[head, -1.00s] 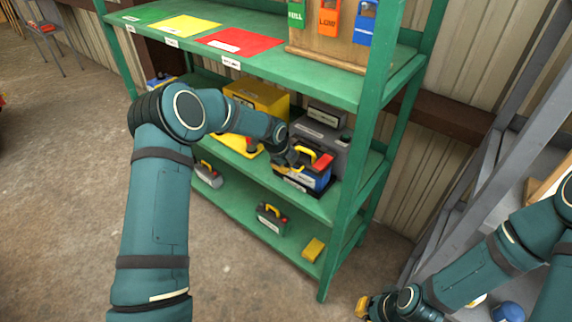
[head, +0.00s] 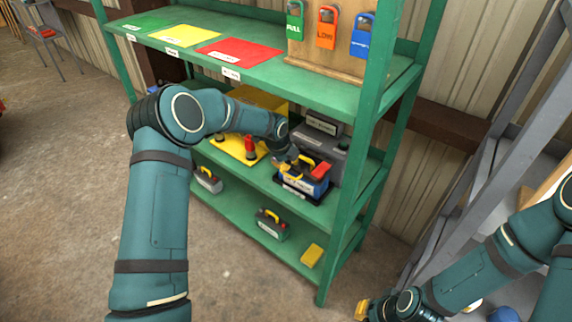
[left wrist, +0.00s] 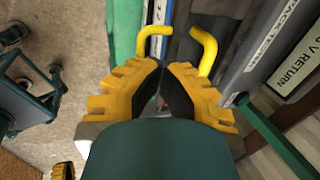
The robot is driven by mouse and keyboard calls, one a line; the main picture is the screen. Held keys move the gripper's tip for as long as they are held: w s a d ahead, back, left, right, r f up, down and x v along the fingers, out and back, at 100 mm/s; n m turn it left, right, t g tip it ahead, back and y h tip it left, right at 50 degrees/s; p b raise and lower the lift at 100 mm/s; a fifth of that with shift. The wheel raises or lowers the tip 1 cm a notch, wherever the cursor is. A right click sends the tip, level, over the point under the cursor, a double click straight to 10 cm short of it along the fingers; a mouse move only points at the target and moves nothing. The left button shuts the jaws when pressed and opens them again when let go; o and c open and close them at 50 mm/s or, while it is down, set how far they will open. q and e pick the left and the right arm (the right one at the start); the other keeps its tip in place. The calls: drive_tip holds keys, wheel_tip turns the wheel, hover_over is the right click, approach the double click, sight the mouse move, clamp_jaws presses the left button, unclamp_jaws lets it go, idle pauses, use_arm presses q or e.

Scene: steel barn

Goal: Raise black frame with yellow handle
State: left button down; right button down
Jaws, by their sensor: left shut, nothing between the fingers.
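The black frame (head: 294,195) with a raised yellow handle (head: 303,159) stands on the middle green shelf, around a blue battery-like block (head: 317,188) with a red part on top. My left gripper (head: 287,167) is at the left end of the handle. In the left wrist view its yellow fingers (left wrist: 162,66) are shut together with nothing between them. Two bent yellow pieces of the handle (left wrist: 207,45) show just beyond the fingertips; the rest is hidden. My right gripper (head: 362,308) is low at the bottom edge, far from the frame; its opening is unclear.
A grey box (head: 318,148) stands close behind the frame. A yellow board (head: 236,150) with red parts lies left of it. The lower shelf holds a dark case with a yellow handle (head: 272,225) and a yellow block (head: 312,255). A green post (head: 345,215) stands at right.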

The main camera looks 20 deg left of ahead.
use_arm(q)
drive_tip(key=shift+w+r, duration=0.1)
drive_tip(key=shift+r, duration=0.35)
drive_tip(key=shift+w+d+r+p, duration=0.15)
drive_tip(key=shift+w+r+p, duration=0.2)
drive_tip(key=shift+r, duration=0.2)
drive_tip(key=shift+w+d+r+p, duration=0.1)
drive_tip(key=shift+w+r+p, duration=0.15)
drive_tip(key=shift+r+p, duration=0.25)
drive_tip(key=shift+w+r, duration=0.1)
drive_tip(key=shift+r, duration=0.05)
